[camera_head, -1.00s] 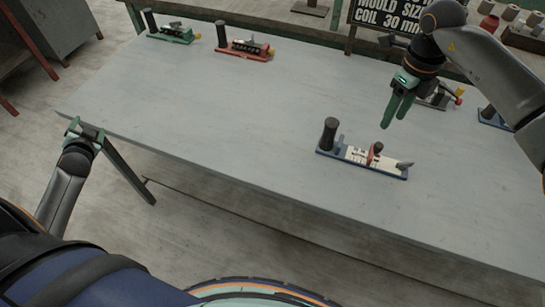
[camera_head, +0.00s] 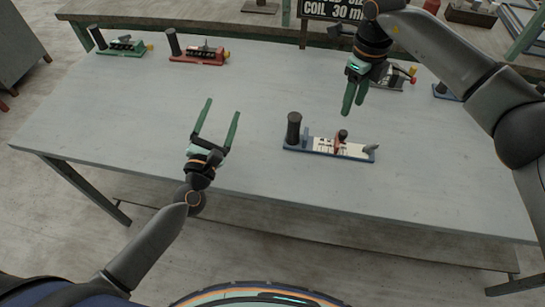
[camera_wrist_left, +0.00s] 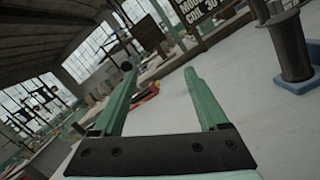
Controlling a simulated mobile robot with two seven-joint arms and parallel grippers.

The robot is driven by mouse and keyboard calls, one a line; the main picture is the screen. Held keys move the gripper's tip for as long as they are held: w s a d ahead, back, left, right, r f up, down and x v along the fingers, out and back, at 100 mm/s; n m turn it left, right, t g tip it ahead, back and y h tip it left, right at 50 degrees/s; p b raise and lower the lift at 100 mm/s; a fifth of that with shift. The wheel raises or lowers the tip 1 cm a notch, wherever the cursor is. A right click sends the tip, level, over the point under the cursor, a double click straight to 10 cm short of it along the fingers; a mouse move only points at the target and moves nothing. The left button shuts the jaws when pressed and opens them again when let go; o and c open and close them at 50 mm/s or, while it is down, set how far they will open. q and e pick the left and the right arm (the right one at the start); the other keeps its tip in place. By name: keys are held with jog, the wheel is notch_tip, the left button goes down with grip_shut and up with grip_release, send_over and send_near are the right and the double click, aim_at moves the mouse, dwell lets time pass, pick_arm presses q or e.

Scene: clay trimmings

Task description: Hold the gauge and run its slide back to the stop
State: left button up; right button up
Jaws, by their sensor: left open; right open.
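The gauge (camera_head: 330,150) lies on the grey table, a blue base with a white scale plate. A dark upright handle (camera_head: 294,129) stands at its left end. A red slide with a dark knob (camera_head: 341,138) sits right of the middle, and a grey pointed piece is at the right end. My left gripper (camera_head: 222,106) is open and empty, left of the gauge and apart from it. In the left wrist view the dark handle (camera_wrist_left: 290,45) shows at the right, outside the open fingers. My right gripper (camera_head: 355,98) is open, fingers pointing down, above and behind the gauge.
A green-based device (camera_head: 122,50) and a red-based device (camera_head: 198,57) stand at the back left. Another device (camera_head: 394,82) is behind my right gripper, and a blue-based one (camera_head: 445,92) is further right. A sign (camera_head: 333,9) stands behind.

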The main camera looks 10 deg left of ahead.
aim_at(292, 126)
pick_arm(q)
jog(key=s+d+f+n+h, duration=0.1)
jog(key=s+d, duration=0.1)
jog(key=d, duration=0.2)
jog(key=s+d+f+n+g+h, duration=0.1)
jog(key=s+d, duration=0.1)
jog(key=d, duration=0.3)
jog(key=s+d+f+n+g+h, duration=0.1)
jog(key=s+d+f, duration=0.1)
jog(key=s+d, duration=0.1)
jog(key=shift+d+n, duration=0.4)
jog(key=shift+d, duration=0.7)
jog(key=x, duration=1.2)
jog(key=shift+w+d+f, duration=0.15)
jog(key=shift+f, duration=0.05)
jog(key=shift+c, duration=0.3)
grip_shut()
